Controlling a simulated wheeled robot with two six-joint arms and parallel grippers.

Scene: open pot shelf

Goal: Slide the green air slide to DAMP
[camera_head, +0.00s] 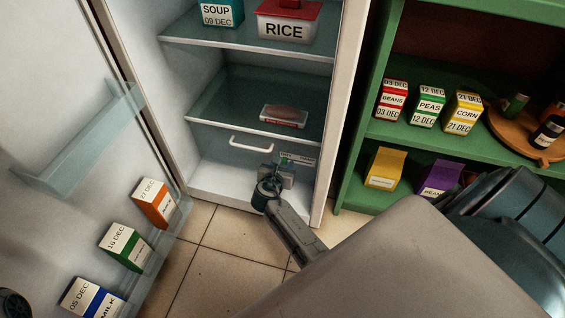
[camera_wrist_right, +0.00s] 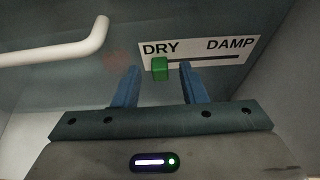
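The green air slide (camera_wrist_right: 160,68) sits at the DRY end of a slot on a white label plate (camera_wrist_right: 225,48), with DAMP at the right end. The plate is on the front of the drawer in the open fridge. In the head view the plate (camera_head: 299,158) is small and partly covered by my gripper. My right gripper (camera_head: 284,170) is low in the fridge, in front of the plate. In the right wrist view its two blue fingers (camera_wrist_right: 160,88) are apart, with the slide between their directions, nearer the left finger. Nothing is held.
A white drawer handle (camera_head: 251,144) is left of the plate. A fridge shelf (camera_head: 245,117) with a packaged item (camera_head: 284,115) is above. The open fridge door (camera_head: 75,130) carries several cartons at left. A green shelf unit (camera_head: 400,134) stands at right.

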